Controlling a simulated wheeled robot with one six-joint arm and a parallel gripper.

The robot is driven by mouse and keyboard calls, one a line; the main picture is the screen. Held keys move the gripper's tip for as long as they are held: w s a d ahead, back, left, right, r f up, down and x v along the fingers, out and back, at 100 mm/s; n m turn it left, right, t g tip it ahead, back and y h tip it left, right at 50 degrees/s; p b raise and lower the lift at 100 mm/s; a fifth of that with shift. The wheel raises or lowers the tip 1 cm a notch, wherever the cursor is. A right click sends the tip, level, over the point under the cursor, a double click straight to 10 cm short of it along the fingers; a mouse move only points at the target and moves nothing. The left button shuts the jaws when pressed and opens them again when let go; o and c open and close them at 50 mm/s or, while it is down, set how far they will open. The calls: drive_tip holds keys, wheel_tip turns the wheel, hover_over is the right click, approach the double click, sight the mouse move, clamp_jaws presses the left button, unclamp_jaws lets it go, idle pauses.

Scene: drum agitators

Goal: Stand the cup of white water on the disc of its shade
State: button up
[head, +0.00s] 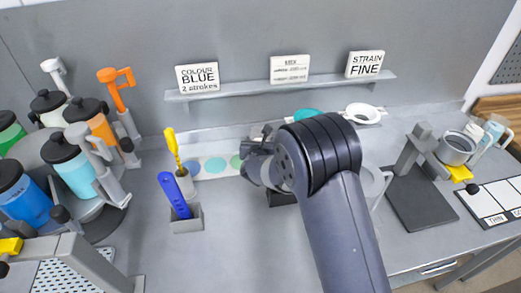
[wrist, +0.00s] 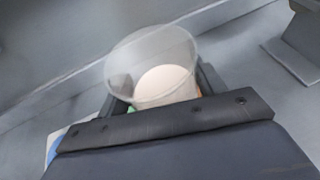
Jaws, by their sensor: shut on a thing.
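My gripper (head: 256,155) is shut on a clear cup (wrist: 152,62) with whitish liquid in it, seen in the wrist view between the fingers. In the head view my gripper and arm hide the cup. A pale strip (head: 203,174) with coloured discs lies along the back of the worktop, just left of my gripper. A blue disc (head: 191,168), a teal disc (head: 215,165) and a green disc (head: 236,161) show on it. The rest of the strip is behind my gripper, and I cannot make out a white disc. Whether the cup touches the strip is unclear.
A grey holder (head: 186,222) with a blue tool stands in front of the strip, beside a yellow-handled brush (head: 173,150). Several lidded bottles (head: 75,170) crowd the left. A grey stand (head: 415,190) is at right. A shelf (head: 280,88) with signs runs along the back wall.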

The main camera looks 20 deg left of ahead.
drive_tip(key=shift+f+p, duration=0.4)
drive_tip(key=shift+f, duration=1.55)
drive_tip(key=shift+f, duration=0.15)
drive_tip(key=o, duration=0.9)
drive_tip(key=shift+c, duration=0.2)
drive_tip(key=shift+s+r, duration=0.1)
drive_tip(key=shift+r, duration=0.1)
drive_tip(key=shift+s+d, duration=0.1)
drive_tip(key=shift+s, duration=0.3)
drive_tip(key=b+v, duration=0.3)
drive_tip(key=v, duration=0.8)
drive_tip(key=shift+b, duration=0.3)
drive_tip(key=shift+r, duration=0.1)
